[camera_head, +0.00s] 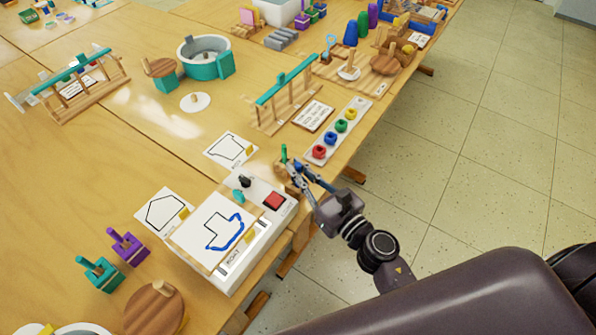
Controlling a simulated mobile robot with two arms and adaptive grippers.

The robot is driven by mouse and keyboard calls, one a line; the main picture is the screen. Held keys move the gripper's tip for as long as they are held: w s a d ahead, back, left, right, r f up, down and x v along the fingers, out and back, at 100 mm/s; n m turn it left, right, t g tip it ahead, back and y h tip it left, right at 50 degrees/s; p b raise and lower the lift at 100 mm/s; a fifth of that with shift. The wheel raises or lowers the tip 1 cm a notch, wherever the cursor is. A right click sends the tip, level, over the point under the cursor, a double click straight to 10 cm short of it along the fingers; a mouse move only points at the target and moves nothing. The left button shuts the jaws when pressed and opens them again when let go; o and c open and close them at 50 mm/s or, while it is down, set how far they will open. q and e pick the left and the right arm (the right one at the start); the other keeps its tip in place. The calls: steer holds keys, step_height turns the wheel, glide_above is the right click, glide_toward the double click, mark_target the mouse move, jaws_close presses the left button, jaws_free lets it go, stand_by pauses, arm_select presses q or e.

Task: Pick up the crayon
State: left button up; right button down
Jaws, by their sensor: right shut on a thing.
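A thin green crayon (284,153) stands upright just beyond the white drawing box, near the table's right edge. My right gripper (291,170) comes in from the lower right. Its fingers are closed around the lower part of the crayon, which they partly hide. Whether the crayon is clear of the surface below cannot be told. My left gripper is not in view.
The drawing box (262,193) has a red button (274,201) and a sheet with a blue boat outline (222,232). A white tray of colored rings (310,155) lies just beyond the gripper. Open floor (470,190) is on the right.

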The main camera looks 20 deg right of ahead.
step_height(320, 180, up, 18)
steer(key=p, duration=1.3)
steer(key=shift+r+p, duration=0.15)
steer(key=shift+p, duration=0.15)
steer(key=shift+f, duration=0.2)
